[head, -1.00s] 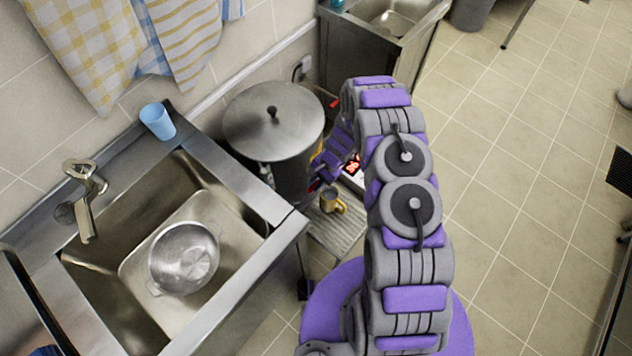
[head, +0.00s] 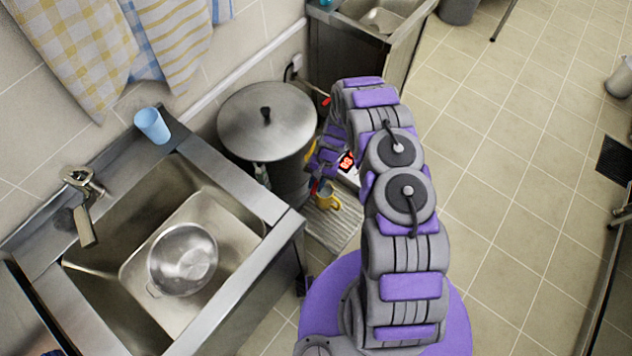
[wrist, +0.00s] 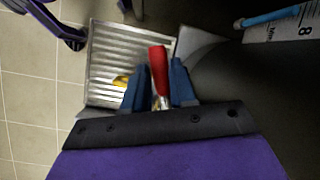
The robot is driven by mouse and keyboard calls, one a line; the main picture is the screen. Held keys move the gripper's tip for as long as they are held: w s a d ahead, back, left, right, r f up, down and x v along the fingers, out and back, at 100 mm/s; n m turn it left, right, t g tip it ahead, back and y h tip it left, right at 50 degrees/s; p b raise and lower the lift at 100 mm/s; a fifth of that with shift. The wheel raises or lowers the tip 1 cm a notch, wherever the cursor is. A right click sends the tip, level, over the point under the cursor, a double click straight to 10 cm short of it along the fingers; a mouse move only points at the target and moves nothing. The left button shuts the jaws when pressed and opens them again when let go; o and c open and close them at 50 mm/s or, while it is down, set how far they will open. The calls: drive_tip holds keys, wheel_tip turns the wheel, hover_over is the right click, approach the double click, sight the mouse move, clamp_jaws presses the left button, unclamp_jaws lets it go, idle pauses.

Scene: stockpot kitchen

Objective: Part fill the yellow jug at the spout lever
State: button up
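The yellow jug (head: 328,197) stands on the ribbed metal drip tray (head: 336,225), at the foot of the large lidded stockpot (head: 266,150). In the wrist view only a bit of the jug (wrist: 122,81) shows, beside my left finger. The spout lever has a red handle (wrist: 158,68) and sits between the two blue fingertips of my gripper (wrist: 158,85). The fingers flank it closely; whether they press on it is unclear. My gripper (head: 318,172) is beside the pot, above the jug. The spout's mouth and the level inside the jug are hidden.
A small red-digit display (head: 346,161) shows behind my wrist. A steel sink (head: 95,265) holding a strainer (head: 183,259) is at left, with a blue cup (head: 152,125) on its rim. A second sink unit (head: 358,60) stands behind.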

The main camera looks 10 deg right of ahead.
drive_tip(key=o, duration=0.3)
drive_tip(key=p+v, duration=0.2)
drive_tip(key=v, duration=1.5)
drive_tip(key=shift+r, duration=0.2)
